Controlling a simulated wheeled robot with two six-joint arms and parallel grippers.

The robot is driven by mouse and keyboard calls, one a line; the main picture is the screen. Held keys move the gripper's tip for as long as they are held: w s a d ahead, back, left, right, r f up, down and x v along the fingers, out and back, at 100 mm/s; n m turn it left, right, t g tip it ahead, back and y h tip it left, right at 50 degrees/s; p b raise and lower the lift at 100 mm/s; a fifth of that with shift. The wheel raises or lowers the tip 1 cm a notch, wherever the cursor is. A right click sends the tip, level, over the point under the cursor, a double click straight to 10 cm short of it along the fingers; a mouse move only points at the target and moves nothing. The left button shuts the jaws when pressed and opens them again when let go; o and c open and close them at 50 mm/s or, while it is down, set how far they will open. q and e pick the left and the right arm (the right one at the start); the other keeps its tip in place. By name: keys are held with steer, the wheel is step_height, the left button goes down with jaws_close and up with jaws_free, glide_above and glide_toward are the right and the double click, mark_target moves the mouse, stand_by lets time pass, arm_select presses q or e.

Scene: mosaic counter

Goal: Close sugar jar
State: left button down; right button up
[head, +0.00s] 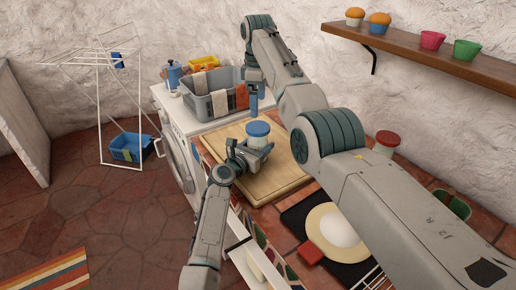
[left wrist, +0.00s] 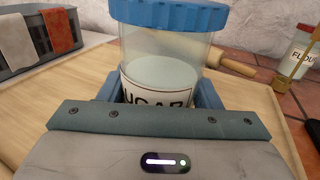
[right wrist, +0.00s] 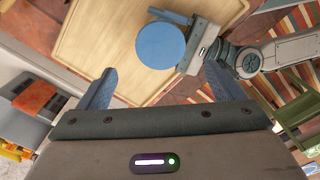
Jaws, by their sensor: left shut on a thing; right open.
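The sugar jar (left wrist: 165,65) is a clear upright jar with a white label and pale contents. Its blue lid (head: 258,129) sits on top; I cannot tell how tightly. The lid shows as a blue disc in the right wrist view (right wrist: 161,45). My left gripper (head: 254,154) is shut around the jar's lower body, over the wooden board (head: 270,190). My right gripper (head: 254,103) is open and empty, pointing down above and apart from the lid. In the right wrist view, the lid lies beyond the fingertips, near the middle.
A grey basket (head: 210,97) with cloths stands on the white washer behind. A rolling pin (left wrist: 228,63) lies behind the jar. A red-lidded jar (head: 387,142) and a plate (head: 335,228) are to the right. A shelf (head: 440,62) with cups is on the wall.

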mark_target(258, 127)
steer(key=shift+f, duration=3.95)
steer(key=c, duration=1)
steer(key=m, duration=0.6)
steer(key=shift+m, duration=0.4)
steer(key=m, duration=0.5)
steer(key=o, duration=1.2)
step_height(258, 127, up, 12)
